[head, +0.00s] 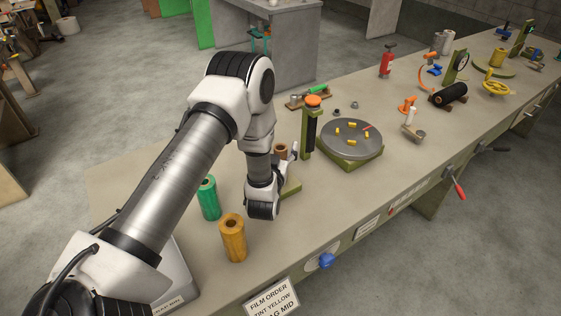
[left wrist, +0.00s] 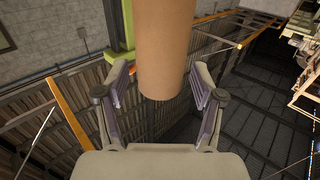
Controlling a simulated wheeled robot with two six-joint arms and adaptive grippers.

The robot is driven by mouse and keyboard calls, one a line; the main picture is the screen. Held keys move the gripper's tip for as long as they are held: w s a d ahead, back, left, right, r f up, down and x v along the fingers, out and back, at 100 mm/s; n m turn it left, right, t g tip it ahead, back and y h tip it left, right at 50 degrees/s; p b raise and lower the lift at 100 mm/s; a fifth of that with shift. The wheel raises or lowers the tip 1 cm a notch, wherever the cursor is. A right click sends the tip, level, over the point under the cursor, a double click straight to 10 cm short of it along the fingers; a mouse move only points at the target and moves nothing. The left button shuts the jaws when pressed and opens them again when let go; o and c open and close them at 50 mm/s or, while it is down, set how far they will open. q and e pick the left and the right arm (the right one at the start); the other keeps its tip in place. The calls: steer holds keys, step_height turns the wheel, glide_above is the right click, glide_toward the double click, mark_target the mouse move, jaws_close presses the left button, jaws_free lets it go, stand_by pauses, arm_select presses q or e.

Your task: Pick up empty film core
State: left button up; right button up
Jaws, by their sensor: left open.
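The empty film core, a plain brown cardboard tube (head: 281,149), shows only its upper end in the head view, beside my left gripper (head: 288,160). My left arm hides most of it. In the left wrist view the brown tube (left wrist: 166,45) comes down from the top edge, with its end between the two fingers of my left gripper (left wrist: 161,80). The fingers are spread, with a visible gap on each side of the tube. My right gripper is not in view.
A green film roll (head: 209,199) and an amber roll (head: 233,238) stand on the bench (head: 330,195) near my left arm. A green post with an orange cap (head: 312,102) and a round grey turntable (head: 350,140) stand just right. A film order sign (head: 272,300) hangs in front.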

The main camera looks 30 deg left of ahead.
arm_select(q)
steer(key=c, duration=1.2)
steer(key=shift+o, duration=0.2)
